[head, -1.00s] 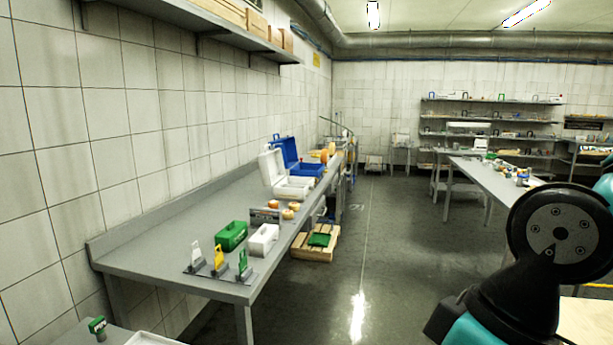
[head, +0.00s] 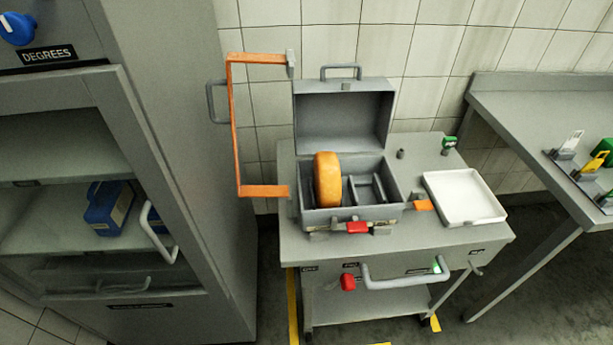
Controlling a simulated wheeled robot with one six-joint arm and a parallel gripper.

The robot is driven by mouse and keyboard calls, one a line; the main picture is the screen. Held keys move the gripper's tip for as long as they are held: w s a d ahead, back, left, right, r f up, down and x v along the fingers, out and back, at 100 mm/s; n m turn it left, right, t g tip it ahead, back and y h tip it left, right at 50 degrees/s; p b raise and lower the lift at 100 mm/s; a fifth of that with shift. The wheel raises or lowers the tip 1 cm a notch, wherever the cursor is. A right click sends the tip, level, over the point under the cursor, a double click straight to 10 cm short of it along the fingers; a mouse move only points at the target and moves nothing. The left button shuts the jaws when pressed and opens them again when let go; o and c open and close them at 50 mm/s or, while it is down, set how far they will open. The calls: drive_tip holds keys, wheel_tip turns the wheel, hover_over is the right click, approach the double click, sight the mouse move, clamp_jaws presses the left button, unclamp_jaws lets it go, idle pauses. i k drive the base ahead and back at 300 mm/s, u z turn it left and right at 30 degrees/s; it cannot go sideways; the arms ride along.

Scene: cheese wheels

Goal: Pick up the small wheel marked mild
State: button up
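An orange cheese wheel (head: 327,180) stands on edge in the left part of an open grey case (head: 352,213) in the head view. No marking on it can be read, so I cannot tell whether it is the small wheel marked mild. The right part of the case has grey dividers (head: 366,190) and looks empty. My gripper is not in view.
The case sits on a grey cart (head: 440,240) with a shallow white tray (head: 464,197) to its right. An orange frame (head: 233,125) rises left of the case. A grey cabinet (head: 190,200) stands at left, holding a blue box (head: 108,208). A table (head: 520,110) is at right.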

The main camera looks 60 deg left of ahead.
sight(327, 178)
drive_tip(key=u, duration=0.6)
drive_tip(key=k, duration=0.4)
drive_tip(key=u, duration=1.3)
drive_tip(key=i, duration=0.8)
drive_tip(key=z, duration=0.35)
